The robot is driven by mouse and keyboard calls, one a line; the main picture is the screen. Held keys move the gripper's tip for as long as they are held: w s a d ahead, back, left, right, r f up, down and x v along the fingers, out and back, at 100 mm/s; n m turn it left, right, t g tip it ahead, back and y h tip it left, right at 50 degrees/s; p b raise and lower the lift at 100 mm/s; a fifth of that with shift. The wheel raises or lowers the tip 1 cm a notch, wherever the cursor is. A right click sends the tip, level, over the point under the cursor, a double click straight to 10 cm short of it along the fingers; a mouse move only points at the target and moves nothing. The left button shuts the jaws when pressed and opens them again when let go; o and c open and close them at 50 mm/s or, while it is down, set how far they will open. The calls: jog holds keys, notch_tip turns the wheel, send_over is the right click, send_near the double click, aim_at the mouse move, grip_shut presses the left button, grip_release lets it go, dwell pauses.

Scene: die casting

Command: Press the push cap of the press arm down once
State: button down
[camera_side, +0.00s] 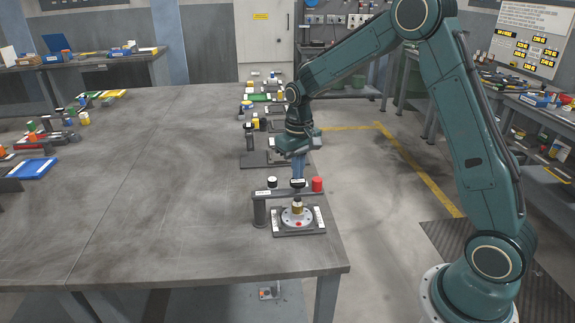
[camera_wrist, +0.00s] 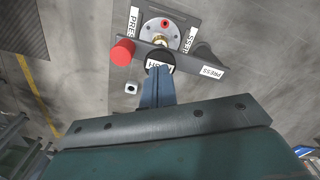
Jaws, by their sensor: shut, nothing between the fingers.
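The press arm (camera_side: 277,193) is a dark bar on a post at the near corner of the table. Its black push cap (camera_side: 297,183) has a white label and also shows in the wrist view (camera_wrist: 160,57). My gripper (camera_side: 297,177) points down with its blue fingers together and nothing between them. The fingertips (camera_wrist: 158,71) overlap the cap's edge in the wrist view. They are right at the cap or just above it; I cannot tell whether they touch. Under the arm, a brass-coloured part (camera_side: 297,206) stands on a round pale disc on the base plate (camera_side: 313,230).
A red cylinder (camera_side: 317,184) stands close beside the cap, also in the wrist view (camera_wrist: 122,52). A small dark piece with a pale top (camera_side: 272,182) stands behind the arm. More fixtures (camera_side: 262,158) line the table's right edge. The table's middle is clear.

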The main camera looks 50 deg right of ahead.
jog(key=shift+f, duration=1.2)
dwell(0.5)
jog(key=shift+r, duration=4.05)
jog(key=shift+r, duration=0.1)
jog(key=s+a+r+n+t, duration=0.1)
jog(key=s+a+r+t, duration=0.3)
jog(key=s+r, duration=0.8)
jog(key=s+a+n, duration=0.1)
jog(key=s+a, duration=0.1)
jog(key=s, duration=0.5)
jog(key=s+a+f+n+t, duration=0.1)
jog(key=s+a, duration=0.1)
jog(key=s, duration=0.6)
jog(key=shift+s+a+f+t, duration=0.2)
jog(key=shift+s+a+t, duration=0.05)
jog(key=shift+t, duration=0.05)
